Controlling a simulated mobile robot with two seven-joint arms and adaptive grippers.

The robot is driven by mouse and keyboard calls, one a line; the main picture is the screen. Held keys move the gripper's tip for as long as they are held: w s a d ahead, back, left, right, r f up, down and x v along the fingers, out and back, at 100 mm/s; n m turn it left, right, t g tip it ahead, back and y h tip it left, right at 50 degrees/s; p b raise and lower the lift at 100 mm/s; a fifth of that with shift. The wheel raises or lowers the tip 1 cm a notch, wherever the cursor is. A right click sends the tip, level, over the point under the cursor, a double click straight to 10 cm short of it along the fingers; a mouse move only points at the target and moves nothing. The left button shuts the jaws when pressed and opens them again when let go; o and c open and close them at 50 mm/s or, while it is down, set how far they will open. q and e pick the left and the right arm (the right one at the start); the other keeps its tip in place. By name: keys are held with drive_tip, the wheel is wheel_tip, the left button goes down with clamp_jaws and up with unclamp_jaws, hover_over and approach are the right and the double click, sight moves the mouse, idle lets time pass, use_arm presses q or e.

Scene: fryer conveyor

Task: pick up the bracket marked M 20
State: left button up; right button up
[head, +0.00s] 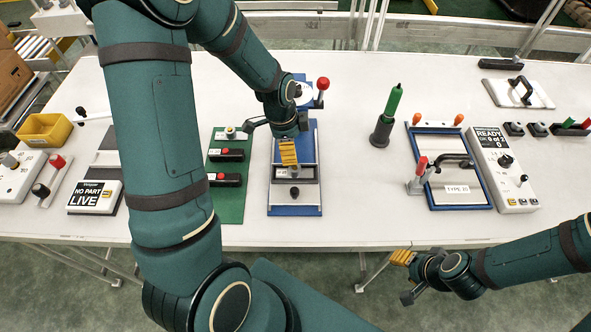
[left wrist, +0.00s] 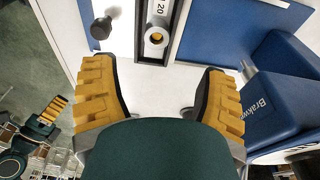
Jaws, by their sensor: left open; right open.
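The bracket (left wrist: 158,32) is a light grey metal part with a hole, and "20" is readable on it in the left wrist view. It lies in a dark narrow holder whose top end is cut off by the picture edge. My left gripper (left wrist: 157,82) is open, its yellow fingers spread to either side of the bracket's near end, not touching it. In the head view my left gripper (head: 289,152) hangs over the blue-edged fixture (head: 294,210) and hides part of it. My right gripper (head: 403,257) is open and empty in front of the table's front edge.
A black knob (left wrist: 101,27) stands beside the holder, and a blue block (left wrist: 262,108) lies close to my right-hand finger. In the head view a red-knobbed lever (head: 322,85) rises behind the fixture. A green-and-black upright tool (head: 385,120) stands to the right, with bare table between.

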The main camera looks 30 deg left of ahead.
sight(295, 170)
use_arm(q)
drive_tip(key=f, duration=0.3)
drive_tip(key=shift+w+d+f, duration=0.2)
drive_tip(key=shift+w+f, duration=0.1)
drive_tip(key=shift+s+d+f, duration=0.1)
drive_tip(key=shift+s+f, duration=0.05)
drive_tip(key=shift+f, duration=0.3)
drive_tip(key=shift+d+f+b, duration=0.15)
drive_tip(key=shift+f, duration=1)
drive_tip(key=shift+d+f+b, duration=0.15)
drive_tip(key=shift+f, duration=0.95)
drive_tip(key=shift+s, duration=0.1)
clamp_jaws()
